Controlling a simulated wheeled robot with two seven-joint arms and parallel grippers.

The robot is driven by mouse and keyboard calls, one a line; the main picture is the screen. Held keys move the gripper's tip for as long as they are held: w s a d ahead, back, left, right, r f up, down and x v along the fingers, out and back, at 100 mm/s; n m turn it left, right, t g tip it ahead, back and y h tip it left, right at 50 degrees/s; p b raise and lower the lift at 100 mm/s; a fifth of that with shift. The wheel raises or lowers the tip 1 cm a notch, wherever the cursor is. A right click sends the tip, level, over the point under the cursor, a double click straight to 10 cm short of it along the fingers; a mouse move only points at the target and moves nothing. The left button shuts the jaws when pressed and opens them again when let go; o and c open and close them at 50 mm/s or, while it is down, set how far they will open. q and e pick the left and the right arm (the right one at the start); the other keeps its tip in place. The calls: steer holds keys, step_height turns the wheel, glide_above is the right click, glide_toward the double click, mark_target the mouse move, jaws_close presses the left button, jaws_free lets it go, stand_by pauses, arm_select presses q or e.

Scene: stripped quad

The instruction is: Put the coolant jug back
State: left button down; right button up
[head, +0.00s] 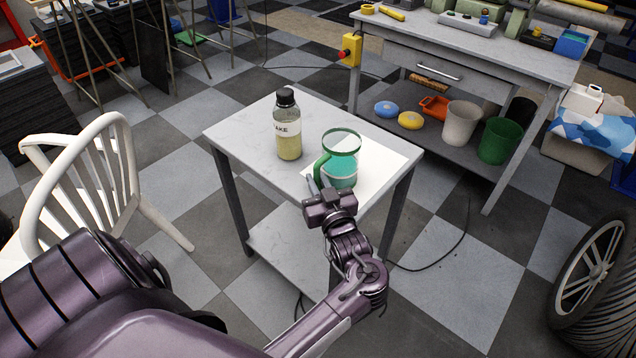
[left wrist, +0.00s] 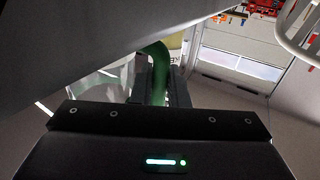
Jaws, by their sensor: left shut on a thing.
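The coolant jug (head: 341,168) is a clear jug with a green rim and green handle, holding teal liquid. It is upright at or just over a white sheet (head: 383,158) on the small grey table (head: 243,125). I cannot tell whether its base touches the sheet. My left gripper (head: 317,186) is shut on the jug's green handle, at the jug's near left side. In the left wrist view the green handle (left wrist: 159,72) sits between the dark fingers, with the clear jug wall to its left. My right gripper is out of view.
A dark-capped bottle (head: 287,128) of yellowish liquid stands left of the jug on the same table. A white chair (head: 82,180) is at the left. A workbench (head: 440,45) with bins below is behind. A wheel (head: 597,275) is at the right.

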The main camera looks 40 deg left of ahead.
arm_select(q)
steer(key=shift+r, duration=0.1)
steer(key=c, duration=1.8)
jaws_free()
steer(key=shift+f, duration=0.25)
steer(key=o, duration=0.4)
steer(key=shift+r, duration=0.1)
